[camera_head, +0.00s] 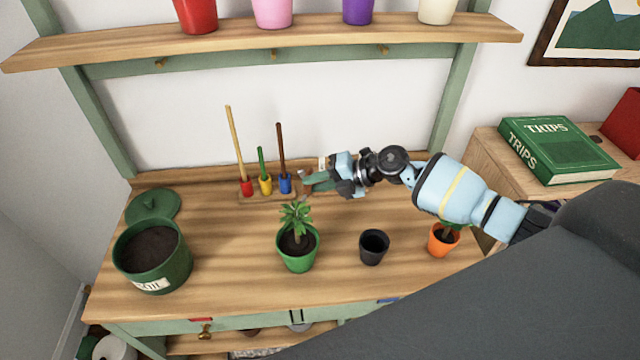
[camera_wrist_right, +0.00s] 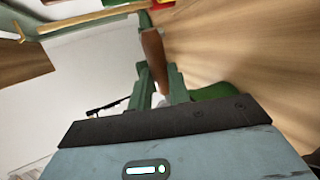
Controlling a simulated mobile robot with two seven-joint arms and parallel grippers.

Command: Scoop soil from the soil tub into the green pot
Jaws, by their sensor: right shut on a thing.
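The dark green soil tub (camera_head: 179,271) stands at the left of the bench, open and holding dark soil (camera_head: 148,249). The green pot (camera_head: 297,262) stands near the middle with a leafy plant (camera_head: 296,216) and dark soil in it. My right gripper (camera_head: 308,182) is above the back of the bench, behind and right of the green pot. It is shut on a tool with a brown handle (camera_wrist_right: 153,55), which shows between the fingers in the right wrist view. The tool's working end is mostly hidden. My left gripper is not in view.
A rack with red, yellow and blue cups (camera_head: 286,184) holding upright sticks is just left of the gripper. A green lid (camera_head: 153,206) lies behind the tub. A black pot (camera_head: 374,247) and an orange pot (camera_head: 441,240) stand right. A shelf (camera_head: 270,43) hangs above.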

